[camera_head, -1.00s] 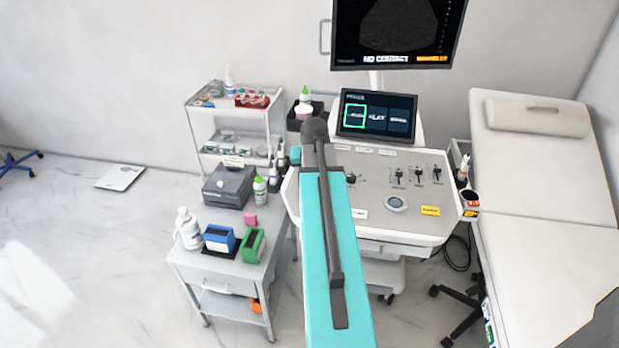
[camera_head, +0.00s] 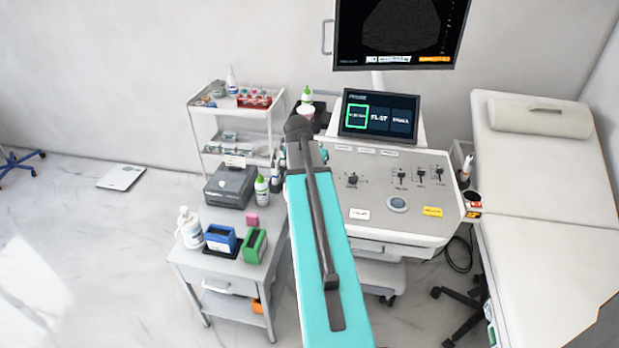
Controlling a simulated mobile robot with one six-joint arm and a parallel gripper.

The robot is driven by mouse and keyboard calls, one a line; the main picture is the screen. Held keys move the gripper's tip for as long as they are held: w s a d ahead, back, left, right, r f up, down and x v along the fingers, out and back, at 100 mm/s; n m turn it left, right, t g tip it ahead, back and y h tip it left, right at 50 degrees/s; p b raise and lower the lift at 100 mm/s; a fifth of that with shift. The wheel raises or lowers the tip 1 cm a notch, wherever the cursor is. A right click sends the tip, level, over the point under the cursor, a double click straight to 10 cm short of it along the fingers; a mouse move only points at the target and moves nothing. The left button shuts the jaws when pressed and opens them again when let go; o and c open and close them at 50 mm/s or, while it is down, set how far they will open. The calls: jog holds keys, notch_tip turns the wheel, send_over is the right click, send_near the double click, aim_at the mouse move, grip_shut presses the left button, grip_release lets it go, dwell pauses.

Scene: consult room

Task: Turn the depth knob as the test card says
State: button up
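The ultrasound console (camera_head: 385,232) stands in the middle, right of my arm. A dark knob (camera_head: 352,180) sits at the left of its panel, with several dark controls (camera_head: 402,176) to the right. Their labels are too small to read, so I cannot tell which is the depth knob. A white label (camera_head: 359,213) and a yellow label (camera_head: 432,211) lie on the panel's front. I cannot make out which card is the test card. My teal arm reaches over the console's left edge. My gripper is hidden beyond the arm's dark end joint.
A tablet screen (camera_head: 380,116) and a monitor (camera_head: 397,35) rise behind the console. A grey side table (camera_head: 215,262) with a printer (camera_head: 230,186), bottles and boxes stands left. A white shelf cart (camera_head: 205,125) is behind it. An examination couch (camera_head: 545,190) borders the right.

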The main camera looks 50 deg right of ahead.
jog(key=shift+s+d, duration=0.15)
jog(key=shift+d, duration=0.05)
jog(key=o, duration=1)
jog(key=shift+a, duration=0.1)
jog(key=shift+b+v, duration=1.15)
jog(key=shift+v, duration=5.75)
